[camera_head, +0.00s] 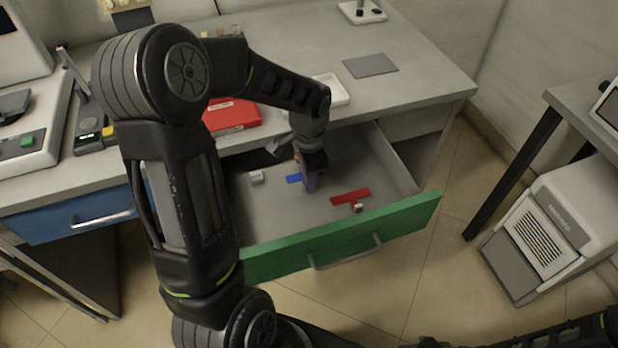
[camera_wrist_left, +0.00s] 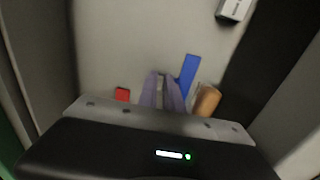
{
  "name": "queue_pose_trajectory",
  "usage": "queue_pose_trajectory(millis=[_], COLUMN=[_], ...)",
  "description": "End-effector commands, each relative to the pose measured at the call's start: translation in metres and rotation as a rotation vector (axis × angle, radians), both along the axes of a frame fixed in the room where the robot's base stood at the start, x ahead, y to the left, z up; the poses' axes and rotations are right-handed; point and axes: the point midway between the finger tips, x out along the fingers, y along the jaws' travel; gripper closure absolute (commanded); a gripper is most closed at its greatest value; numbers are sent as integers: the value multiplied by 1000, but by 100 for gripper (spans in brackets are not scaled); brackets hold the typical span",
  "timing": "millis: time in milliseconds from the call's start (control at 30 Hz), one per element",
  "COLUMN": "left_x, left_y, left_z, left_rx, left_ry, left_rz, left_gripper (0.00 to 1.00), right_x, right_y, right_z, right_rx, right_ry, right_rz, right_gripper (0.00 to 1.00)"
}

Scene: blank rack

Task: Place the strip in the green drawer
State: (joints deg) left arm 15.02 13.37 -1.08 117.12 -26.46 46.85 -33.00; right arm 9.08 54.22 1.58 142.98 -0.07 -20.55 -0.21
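The green drawer (camera_head: 342,238) is pulled out from the desk. A blue strip (camera_head: 294,178) lies on its floor, partly behind my left gripper (camera_head: 311,172), which reaches down into the drawer. In the left wrist view, my left gripper (camera_wrist_left: 161,92) has its two purple fingers a little apart, with a narrow gap and nothing clear between them. The blue strip (camera_wrist_left: 189,74) lies just right of the fingers there. My right gripper is not in view; only part of that arm shows at the bottom right.
The drawer also holds a red piece (camera_head: 350,197) near the front and a small white box (camera_head: 256,177) at left. An orange cylinder (camera_wrist_left: 207,101) is beside the gripper. A red case (camera_head: 232,115) and white tray (camera_head: 331,91) sit on the desk. A blue drawer (camera_head: 70,224) is shut.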

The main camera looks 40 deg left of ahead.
Motion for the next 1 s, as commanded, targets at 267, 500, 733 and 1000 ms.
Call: queue_pose_trajectory(millis=[267,500,733,1000], left_x=[0,0,1,1], left_y=[0,0,0,0], left_z=[0,2,23,78], left_rx=[0,0,1,1], left_ry=[0,0,-3,-4], left_rz=[0,0,1,0], left_gripper=[70,70,70,70], right_x=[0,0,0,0], right_y=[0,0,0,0], right_z=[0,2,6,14], right_rx=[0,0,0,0], right_ry=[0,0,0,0], right_rz=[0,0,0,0], right_gripper=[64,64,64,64])
